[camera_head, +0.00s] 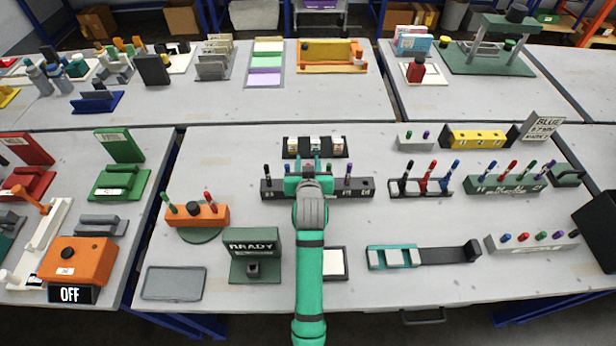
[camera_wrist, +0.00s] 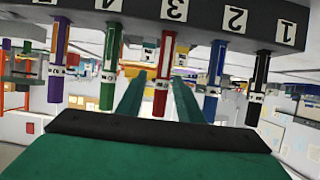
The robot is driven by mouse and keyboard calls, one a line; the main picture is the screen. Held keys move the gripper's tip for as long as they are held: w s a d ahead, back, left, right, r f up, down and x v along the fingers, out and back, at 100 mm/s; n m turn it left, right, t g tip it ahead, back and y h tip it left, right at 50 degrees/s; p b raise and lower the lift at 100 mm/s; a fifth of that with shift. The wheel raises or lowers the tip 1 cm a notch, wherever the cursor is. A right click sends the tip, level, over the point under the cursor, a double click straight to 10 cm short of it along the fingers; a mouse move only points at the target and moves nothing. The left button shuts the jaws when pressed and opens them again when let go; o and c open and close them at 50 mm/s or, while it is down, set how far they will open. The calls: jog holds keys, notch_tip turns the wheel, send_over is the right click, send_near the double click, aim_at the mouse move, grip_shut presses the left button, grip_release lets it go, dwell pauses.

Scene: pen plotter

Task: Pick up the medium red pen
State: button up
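In the wrist view a red pen (camera_wrist: 162,80) hangs at the slot marked 3 of a dark numbered rack (camera_wrist: 205,20), as the picture is upside down. Blue (camera_wrist: 212,80) and black (camera_wrist: 259,85) pens are on one side, green (camera_wrist: 109,70) and purple (camera_wrist: 58,65) pens on the other. My gripper (camera_wrist: 160,92) is open, its two green fingers apart and pointing at the rack, with the red pen showing between them. I cannot tell how deep the pen lies between them. In the head view the rack (camera_head: 359,188) is partly hidden by my gripper and arm, which cover the red pen.
A rack (camera_head: 421,187) with black, red and blue pens stands to the right, and a green rack (camera_head: 500,186) with several pens beyond it. An orange holder (camera_head: 199,215) has green and red pens. Ink bottles in a black tray (camera_head: 315,147) stand behind the rack.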

grip_shut()
jog(key=shift+r, duration=0.1)
